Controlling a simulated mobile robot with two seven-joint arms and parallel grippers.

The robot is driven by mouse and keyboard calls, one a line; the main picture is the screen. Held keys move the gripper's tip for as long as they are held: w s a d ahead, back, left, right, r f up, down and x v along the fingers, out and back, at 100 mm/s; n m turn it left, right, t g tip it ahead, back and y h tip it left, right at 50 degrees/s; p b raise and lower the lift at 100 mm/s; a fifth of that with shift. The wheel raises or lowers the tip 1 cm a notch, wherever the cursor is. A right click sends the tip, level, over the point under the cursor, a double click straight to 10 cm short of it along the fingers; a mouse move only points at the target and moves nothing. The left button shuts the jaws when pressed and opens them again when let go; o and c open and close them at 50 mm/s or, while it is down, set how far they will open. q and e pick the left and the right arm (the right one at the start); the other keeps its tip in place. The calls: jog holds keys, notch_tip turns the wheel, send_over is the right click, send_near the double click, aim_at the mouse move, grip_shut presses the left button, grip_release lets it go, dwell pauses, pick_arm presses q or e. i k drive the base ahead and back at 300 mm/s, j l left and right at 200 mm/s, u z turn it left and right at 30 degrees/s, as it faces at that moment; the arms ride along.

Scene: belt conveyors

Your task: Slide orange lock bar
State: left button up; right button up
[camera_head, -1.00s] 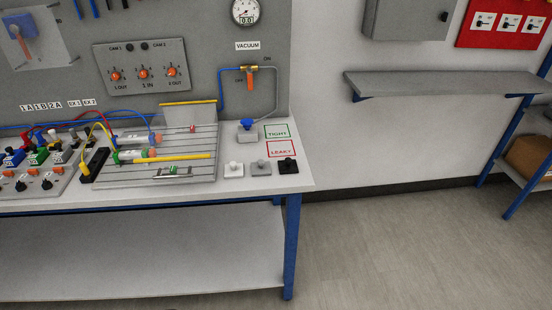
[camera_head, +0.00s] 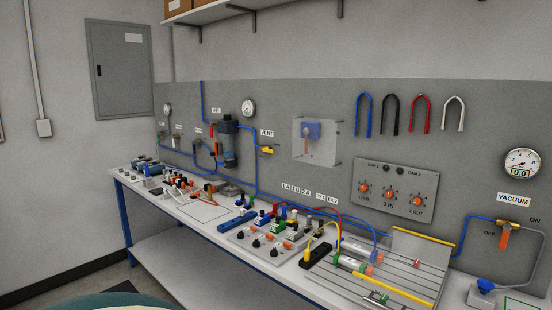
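No part is clearly recognisable as the orange lock bar at this size. Small orange parts sit among the fittings at the far left of the bench (camera_head: 210,188). A clear cover on the back panel (camera_head: 330,150) encloses a blue device (camera_head: 313,130) with a reddish-orange piece under it. An orange lever (camera_head: 504,240) hangs down on the vacuum valve at the right. Neither of my grippers is in view.
The long bench (camera_head: 292,283) runs along the grey panel (camera_head: 278,105). A valve block (camera_head: 265,240) and a slotted plate with yellow bars (camera_head: 405,268) stand on it. A grey cabinet (camera_head: 121,75) hangs at left. A shelf (camera_head: 235,12) is overhead.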

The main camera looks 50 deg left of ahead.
aim_at(214, 154)
jog(key=u, duration=2.2)
jog(key=i+j, duration=0.9)
jog(key=i, duration=0.25)
jog(key=i+j+z, duration=0.1)
jog(key=i+j, duration=0.85)
jog(key=i, duration=0.2)
jog(key=i+j, duration=1)
jog(key=i+l, duration=0.1)
jog(key=l, duration=0.15)
jog(key=i, duration=0.15)
